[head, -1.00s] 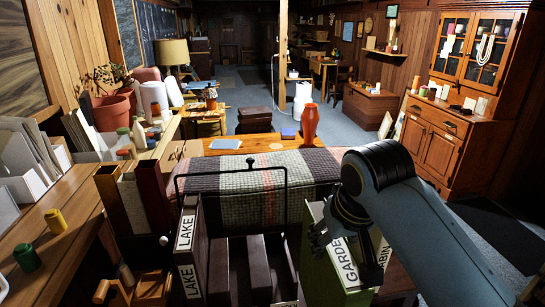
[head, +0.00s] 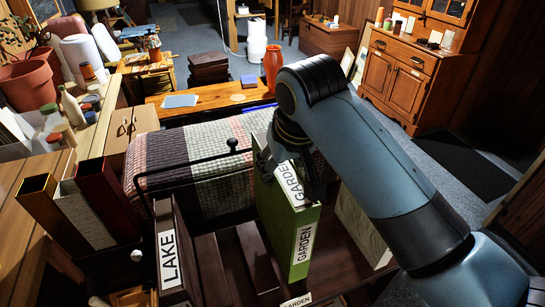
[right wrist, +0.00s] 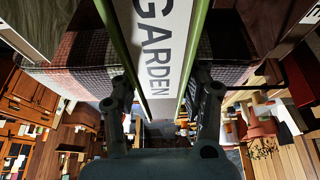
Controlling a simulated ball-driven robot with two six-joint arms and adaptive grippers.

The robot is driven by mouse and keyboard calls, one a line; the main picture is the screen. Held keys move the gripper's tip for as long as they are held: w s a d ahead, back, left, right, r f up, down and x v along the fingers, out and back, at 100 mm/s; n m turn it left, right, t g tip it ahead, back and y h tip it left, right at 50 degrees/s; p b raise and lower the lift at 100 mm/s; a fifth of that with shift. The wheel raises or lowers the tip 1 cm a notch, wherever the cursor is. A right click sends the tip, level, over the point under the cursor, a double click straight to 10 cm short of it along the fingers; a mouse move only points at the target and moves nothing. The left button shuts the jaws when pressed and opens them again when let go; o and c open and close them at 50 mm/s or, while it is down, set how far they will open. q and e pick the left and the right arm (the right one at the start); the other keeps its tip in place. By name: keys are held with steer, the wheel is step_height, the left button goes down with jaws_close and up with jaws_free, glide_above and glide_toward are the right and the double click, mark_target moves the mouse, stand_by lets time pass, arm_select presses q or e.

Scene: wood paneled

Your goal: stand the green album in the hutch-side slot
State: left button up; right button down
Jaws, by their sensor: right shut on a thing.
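The green album (head: 285,231) stands upright over the right part of a dark rack (head: 204,272), with a white GARDEN label on its front and another on its top. My right gripper (head: 297,179) is shut on its upper edge. In the right wrist view the album's labelled face (right wrist: 165,50) lies between the two fingers (right wrist: 160,95). Whether its bottom rests in the rack is not clear. A small GARDEN tag (head: 297,300) sits at the rack's front, just below the album. A dark LAKE album (head: 172,255) stands at the rack's left. My left gripper is out of view.
A pale grey-green panel (head: 362,228) stands right of the green album. A black wire rail (head: 190,160) runs behind the rack, before a plaid blanket (head: 205,158). Red, grey and brown upright boxes (head: 85,210) stand at left. The wooden hutch (head: 405,85) is at far right.

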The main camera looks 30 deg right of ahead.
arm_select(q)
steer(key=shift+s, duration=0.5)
arm_select(e)
steer(key=shift+s+r, duration=0.1)
steer(key=shift+r, duration=0.05)
steer(key=shift+f, duration=0.6)
steer(key=shift+f+b, duration=0.4)
steer(key=shift+f, duration=0.3)
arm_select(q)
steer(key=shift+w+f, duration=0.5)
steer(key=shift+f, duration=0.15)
arm_select(e)
step_height(320, 180, down, 2)
steer(key=shift+f, duration=0.1)
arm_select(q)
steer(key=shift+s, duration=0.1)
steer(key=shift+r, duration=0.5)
